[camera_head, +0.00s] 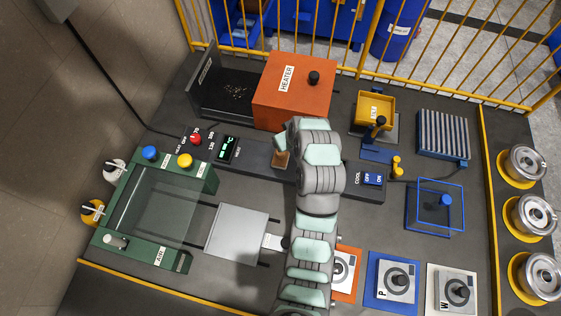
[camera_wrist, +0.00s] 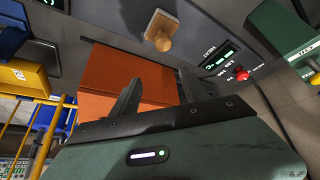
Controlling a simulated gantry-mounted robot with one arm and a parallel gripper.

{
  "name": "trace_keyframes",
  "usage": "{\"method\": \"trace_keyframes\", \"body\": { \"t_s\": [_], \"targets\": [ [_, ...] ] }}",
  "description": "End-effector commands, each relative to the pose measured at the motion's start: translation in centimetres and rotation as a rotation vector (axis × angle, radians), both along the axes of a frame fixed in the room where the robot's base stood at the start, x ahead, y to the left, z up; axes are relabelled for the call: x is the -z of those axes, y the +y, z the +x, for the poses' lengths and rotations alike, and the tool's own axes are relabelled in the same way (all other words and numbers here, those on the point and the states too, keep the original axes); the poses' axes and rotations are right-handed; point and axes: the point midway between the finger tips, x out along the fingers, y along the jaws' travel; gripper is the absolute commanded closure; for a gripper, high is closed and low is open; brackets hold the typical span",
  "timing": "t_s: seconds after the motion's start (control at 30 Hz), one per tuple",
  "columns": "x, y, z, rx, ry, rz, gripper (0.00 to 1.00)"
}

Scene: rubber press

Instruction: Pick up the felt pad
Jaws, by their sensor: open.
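A small tan block with a rounded wooden knob (camera_head: 281,159), which looks like the felt pad, stands on the dark control strip in front of the orange heater. It also shows near the top of the wrist view (camera_wrist: 160,30). My gripper (camera_wrist: 158,77) is open in the wrist view, with dark fingers in front of the orange heater. The block lies beyond the fingertips, and nothing is seen between them. In the head view my arm covers the middle of the bench and hides most of the gripper.
The orange heater (camera_head: 292,92) stands at the back. A green press (camera_head: 150,205) is at left, with a grey plate (camera_head: 236,232) beside it. A yellow box (camera_head: 374,108), a blue-framed box (camera_head: 434,208) and several labelled pads are at right. A yellow railing (camera_head: 450,65) runs behind.

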Motion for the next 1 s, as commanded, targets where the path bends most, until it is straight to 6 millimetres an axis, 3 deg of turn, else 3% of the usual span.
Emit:
{"method": "trace_keyframes", "body": {
  "t_s": [0.1,0.27,0.6,1.0],
  "targets": [
    [0.7,-0.2,-1.8,-0.043,0.085,-0.018,0.46],
    [1.2,0.0,-2.6,-0.065,0.129,-0.025,0.46],
    [5.2,0.9,-1.1,-0.066,0.129,-0.023,0.46],
    [7.8,1.3,0.1,-0.064,0.124,-0.024,0.46]
  ]
}}
